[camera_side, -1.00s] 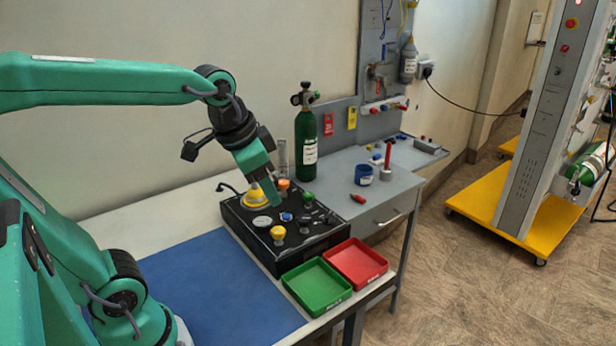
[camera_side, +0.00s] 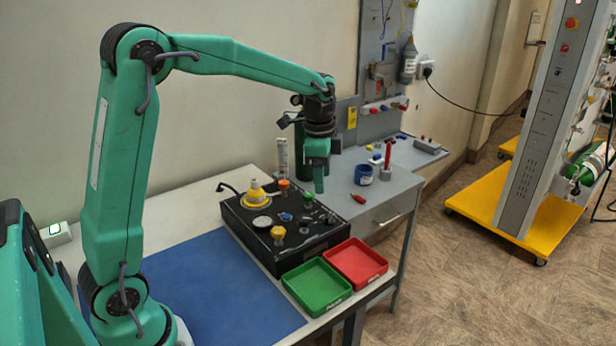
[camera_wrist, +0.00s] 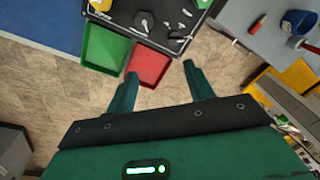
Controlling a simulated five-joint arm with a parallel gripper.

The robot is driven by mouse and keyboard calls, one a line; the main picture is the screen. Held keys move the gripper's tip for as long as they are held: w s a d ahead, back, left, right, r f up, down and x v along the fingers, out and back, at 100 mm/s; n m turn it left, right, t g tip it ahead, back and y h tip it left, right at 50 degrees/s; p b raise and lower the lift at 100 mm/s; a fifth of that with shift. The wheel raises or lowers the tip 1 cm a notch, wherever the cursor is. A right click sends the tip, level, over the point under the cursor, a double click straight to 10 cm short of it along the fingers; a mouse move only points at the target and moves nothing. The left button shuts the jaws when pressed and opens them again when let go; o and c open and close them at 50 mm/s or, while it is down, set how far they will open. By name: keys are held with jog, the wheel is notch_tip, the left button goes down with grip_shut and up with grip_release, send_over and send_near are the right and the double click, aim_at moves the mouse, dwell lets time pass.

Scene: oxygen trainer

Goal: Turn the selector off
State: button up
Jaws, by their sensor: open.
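The black control box (camera_side: 265,248) carries several knobs and switches on its top. A black pointer knob (camera_wrist: 144,20), likely the selector, shows at the top of the wrist view; the direction it is set to is hard to read. In the side view, small dark controls (camera_side: 304,219) sit on the box's right half, too small to tell apart. My gripper (camera_side: 319,190) points down above the box's far right part, near the green knob (camera_side: 308,196). In the wrist view its fingers (camera_wrist: 160,69) are apart with nothing between them, clear of the pointer knob.
A green tray (camera_side: 317,287) and a red tray (camera_side: 356,262) stand in front of the box. A yellow knob (camera_side: 278,232) and a yellow cone-shaped part (camera_side: 256,197) rise from its top. A blue cup (camera_side: 363,175) stands on the grey bench. The blue mat (camera_side: 210,285) is clear.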

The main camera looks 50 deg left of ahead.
jog(key=m+g, duration=0.1)
jog(key=m, duration=0.1)
send_over(329, 215)
notch_tip(329, 215, down, 5)
jog(key=shift+f, duration=0.15)
jog(key=shift+f, duration=0.1)
jog(key=shift+f, duration=3.8)
jog(key=shift+c, duration=0.4)
jog(key=c, duration=0.9)
